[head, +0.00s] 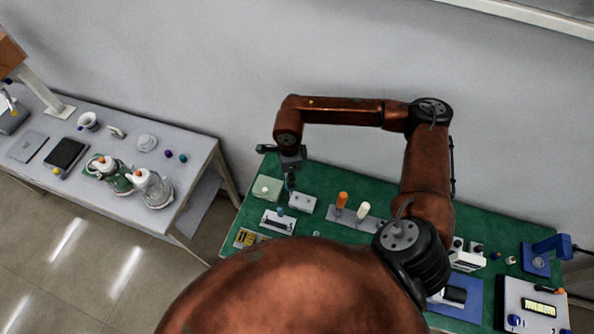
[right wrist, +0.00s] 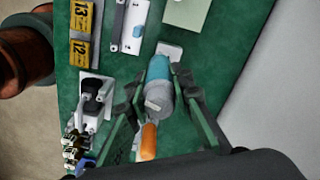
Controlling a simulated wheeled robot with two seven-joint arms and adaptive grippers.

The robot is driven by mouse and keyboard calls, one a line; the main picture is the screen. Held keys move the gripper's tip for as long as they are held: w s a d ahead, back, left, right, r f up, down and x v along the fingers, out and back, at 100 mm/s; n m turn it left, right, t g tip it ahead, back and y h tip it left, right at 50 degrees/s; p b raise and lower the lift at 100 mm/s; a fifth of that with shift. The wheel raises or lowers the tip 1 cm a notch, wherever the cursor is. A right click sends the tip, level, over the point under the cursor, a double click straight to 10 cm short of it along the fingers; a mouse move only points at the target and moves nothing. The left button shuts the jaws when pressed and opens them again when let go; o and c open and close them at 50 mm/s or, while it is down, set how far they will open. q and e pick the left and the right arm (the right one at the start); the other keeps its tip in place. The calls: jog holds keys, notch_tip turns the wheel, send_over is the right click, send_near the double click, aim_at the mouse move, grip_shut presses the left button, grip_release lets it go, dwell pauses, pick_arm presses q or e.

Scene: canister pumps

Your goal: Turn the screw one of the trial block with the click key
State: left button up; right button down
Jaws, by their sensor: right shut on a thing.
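My right gripper (head: 290,175) is shut on the click key, a teal and grey cylinder (right wrist: 160,82) that shows between the fingers in the right wrist view. The key points down at a small white block (head: 302,203) with dark dots on top, which looks like the trial block. In the right wrist view the key hides most of this block (right wrist: 172,49). I cannot tell whether the key's tip touches a screw. My left gripper is in neither view.
A pale green plate (head: 267,187) and a white holder (head: 278,221) lie close by. A rack (head: 362,222) with an orange-handled tool (head: 342,200) and a white-handled one stands to the right. Blue devices stand at the green table's right end. A grey table (head: 190,180) with pumps is left.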

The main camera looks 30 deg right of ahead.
jog(key=m, duration=0.2)
jog(key=shift+d+r+m+p, duration=0.1)
jog(key=shift+d+m+p, duration=0.3)
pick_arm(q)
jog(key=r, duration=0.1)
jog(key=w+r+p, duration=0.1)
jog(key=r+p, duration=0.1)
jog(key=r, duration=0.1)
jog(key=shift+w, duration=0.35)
pick_arm(e)
jog(key=m, duration=0.3)
jog(key=d+m, duration=0.1)
jog(key=m, duration=0.2)
jog(key=d+f+m, duration=0.1)
jog(key=m, duration=0.2)
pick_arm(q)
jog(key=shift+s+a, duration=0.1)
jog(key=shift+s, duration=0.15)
pick_arm(e)
jog(key=shift+w, duration=0.1)
